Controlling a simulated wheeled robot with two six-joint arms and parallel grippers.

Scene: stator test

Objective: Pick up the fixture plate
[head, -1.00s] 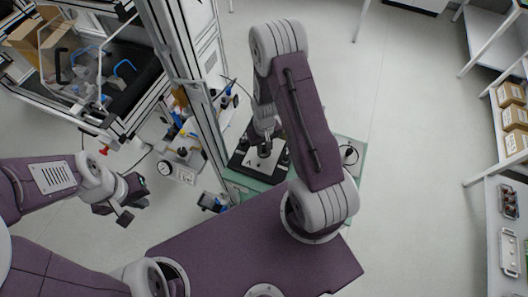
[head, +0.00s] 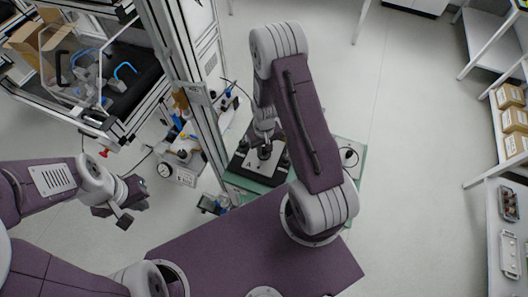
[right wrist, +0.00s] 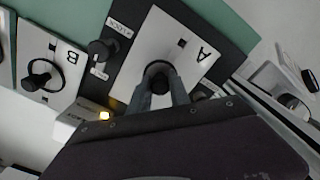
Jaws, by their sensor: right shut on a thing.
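The fixture plate marked A (head: 251,163) is a light plate with a black central knob (right wrist: 160,70). It lies over a dark base (head: 240,174) on the green-topped table. In the right wrist view, plate A (right wrist: 196,50) fills the upper middle. My right gripper (head: 264,150) comes down over it from above. Its two fingers (right wrist: 160,84) are shut on the knob, one on each side. I cannot tell whether the plate is clear of the base. My left gripper (head: 131,203) is empty and open, out to the left over the floor.
A second plate marked B (right wrist: 47,71) with a ring handle lies beside the base. A black clamp knob (right wrist: 101,49) labelled LOCK stands close to plate A. A metal frame post (head: 200,110) rises just left of the base.

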